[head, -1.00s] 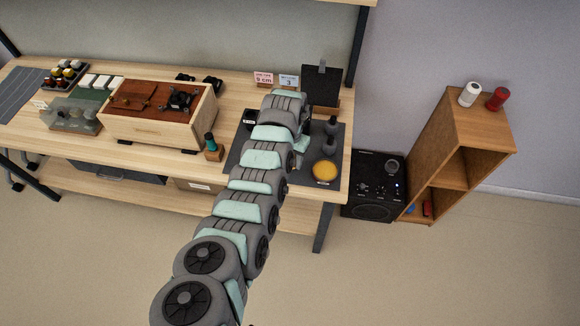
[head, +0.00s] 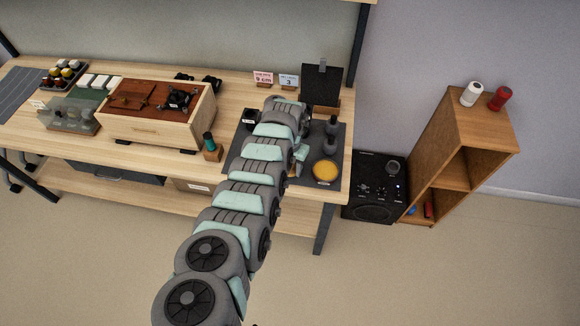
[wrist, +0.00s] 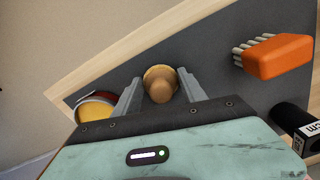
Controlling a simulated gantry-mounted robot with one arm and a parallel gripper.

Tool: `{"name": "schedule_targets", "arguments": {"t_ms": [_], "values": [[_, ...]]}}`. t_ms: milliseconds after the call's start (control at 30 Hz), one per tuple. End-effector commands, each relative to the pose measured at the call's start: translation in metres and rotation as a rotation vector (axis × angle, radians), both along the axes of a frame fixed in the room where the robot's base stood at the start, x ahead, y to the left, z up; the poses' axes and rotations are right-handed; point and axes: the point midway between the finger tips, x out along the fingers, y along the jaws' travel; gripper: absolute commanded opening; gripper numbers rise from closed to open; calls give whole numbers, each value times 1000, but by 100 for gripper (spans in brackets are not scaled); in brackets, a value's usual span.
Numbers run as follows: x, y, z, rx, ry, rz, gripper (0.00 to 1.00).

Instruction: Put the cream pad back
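In the wrist view, a tan knobbed piece (wrist: 161,86) with a paler round edge lies between the fingertips of my gripper (wrist: 160,80). The fingers are apart on either side of it, and narrow gaps seem to show. I cannot tell whether this piece is the cream pad. A yellow round thing (wrist: 96,108) with a reddish rim is just left of the left finger. It appears to be the yellow disc (head: 325,170) on the dark mat (head: 240,160) in the head view. My arm hides part of the mat there, and the fingertips are not clear.
An orange brush (wrist: 278,56) and a black labelled cylinder (wrist: 297,124) are to the right in the wrist view. Dark upright pieces (head: 331,132) stand behind the yellow disc.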

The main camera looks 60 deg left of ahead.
Motion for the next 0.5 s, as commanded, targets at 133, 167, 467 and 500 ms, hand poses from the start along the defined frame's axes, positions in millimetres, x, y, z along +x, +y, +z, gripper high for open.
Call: {"name": "schedule_targets", "arguments": {"t_ms": [133, 167, 467, 500], "values": [[0, 0, 0, 0, 0, 0, 61], [0, 0, 0, 0, 0, 0, 64], [0, 0, 1, 0, 0, 0, 70], [0, 0, 2, 0, 0, 0, 70]]}}
